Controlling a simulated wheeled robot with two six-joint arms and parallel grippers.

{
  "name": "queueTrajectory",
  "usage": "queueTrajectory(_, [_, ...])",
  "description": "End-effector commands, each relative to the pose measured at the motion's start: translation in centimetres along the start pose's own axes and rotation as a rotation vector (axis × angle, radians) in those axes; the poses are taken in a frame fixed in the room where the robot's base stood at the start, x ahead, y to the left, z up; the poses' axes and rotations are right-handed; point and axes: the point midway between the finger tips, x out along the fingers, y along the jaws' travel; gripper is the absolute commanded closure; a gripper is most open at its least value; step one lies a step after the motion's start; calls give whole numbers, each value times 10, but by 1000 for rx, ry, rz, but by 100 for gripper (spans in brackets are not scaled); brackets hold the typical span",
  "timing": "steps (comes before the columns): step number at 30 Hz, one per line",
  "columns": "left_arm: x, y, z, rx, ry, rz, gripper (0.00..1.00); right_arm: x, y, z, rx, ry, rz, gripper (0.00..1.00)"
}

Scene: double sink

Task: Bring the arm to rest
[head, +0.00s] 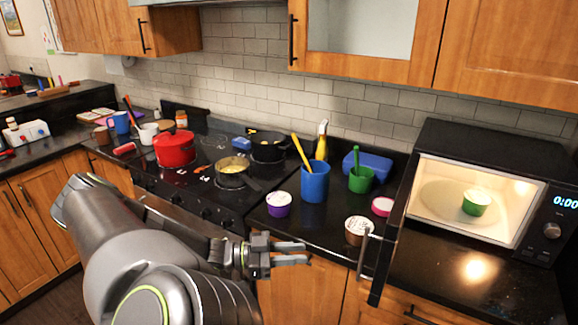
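My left arm comes in from the lower left and reaches across the front of the counter. My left gripper (304,253) is in front of the counter's front edge, below the blue cup and left of the open microwave door. Its two fingers point right with a gap between them, and nothing shows between them. My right gripper is not in view.
The microwave (485,137) stands open at right with a green tub (476,201) inside; its door (393,235) sticks out toward me. A purple tub (279,204), blue cup (315,184) and brown tub (356,230) stand on the counter. A red pot (174,150) is on the stove.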

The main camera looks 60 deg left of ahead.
Motion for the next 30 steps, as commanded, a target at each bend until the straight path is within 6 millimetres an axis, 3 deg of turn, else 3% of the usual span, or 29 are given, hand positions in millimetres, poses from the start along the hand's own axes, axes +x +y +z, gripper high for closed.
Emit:
queueTrajectory(6, [-11, 0, 0, 0, 0, 1, 75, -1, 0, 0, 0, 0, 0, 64])
queueTrajectory(24, [-12, -1, 2, 3, -2, -4, 75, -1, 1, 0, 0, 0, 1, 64])
queueTrajectory(28, [-21, -16, 25, 42, -40, -67, 75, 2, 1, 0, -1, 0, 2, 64])
queueTrajectory(30, [-33, -32, 52, 79, -88, -138, 75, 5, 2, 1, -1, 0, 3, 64])
